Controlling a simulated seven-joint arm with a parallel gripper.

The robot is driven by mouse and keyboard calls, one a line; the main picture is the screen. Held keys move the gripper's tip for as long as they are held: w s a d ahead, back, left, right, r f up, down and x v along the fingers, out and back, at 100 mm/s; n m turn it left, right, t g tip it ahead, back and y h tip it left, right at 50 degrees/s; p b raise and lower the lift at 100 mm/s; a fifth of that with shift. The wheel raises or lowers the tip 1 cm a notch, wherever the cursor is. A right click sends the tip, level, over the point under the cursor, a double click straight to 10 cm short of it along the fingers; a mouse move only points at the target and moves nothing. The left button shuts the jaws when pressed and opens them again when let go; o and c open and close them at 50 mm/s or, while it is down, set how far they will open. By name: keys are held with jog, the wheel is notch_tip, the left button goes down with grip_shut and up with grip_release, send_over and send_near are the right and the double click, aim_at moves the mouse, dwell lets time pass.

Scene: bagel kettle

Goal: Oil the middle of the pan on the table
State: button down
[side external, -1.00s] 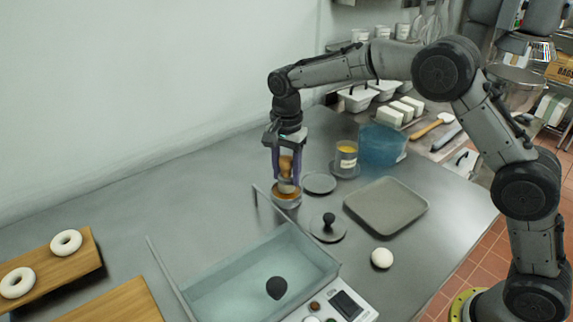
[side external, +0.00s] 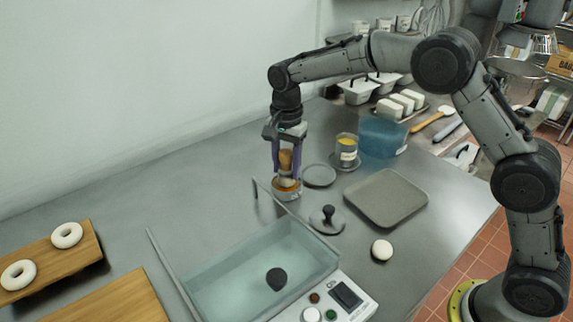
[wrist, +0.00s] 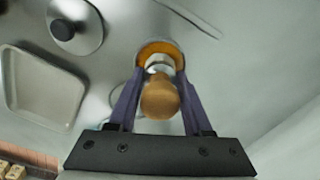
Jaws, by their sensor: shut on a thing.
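My gripper (side external: 287,176) is shut on a brush with a rounded wooden handle (side external: 285,160) and points straight down. In the wrist view the handle (wrist: 159,98) sits between the two purple fingers. The brush's lower end is at a small bowl of amber oil (side external: 287,193); its bristles are hard to make out. The bowl's amber rim also shows in the wrist view (wrist: 160,46). The pan (side external: 386,198), a grey, empty-looking square tray with rounded corners, lies on the table to the right of the gripper, and at left in the wrist view (wrist: 40,88).
A dark-knobbed round lid (side external: 327,220), a flat grey disc (side external: 319,176) and a labelled yellow-topped cup (side external: 346,150) stand nearby. A white dough ball (side external: 382,250) lies before the pan. A water-filled kettle (side external: 240,270) is in front, and a blue tub (side external: 382,138) is behind.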

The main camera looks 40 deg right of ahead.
aim_at(287, 150)
jog(key=shift+f, duration=0.55)
dwell(1.2)
jog(key=shift+r, duration=3.6)
jog(key=shift+d, duration=0.1)
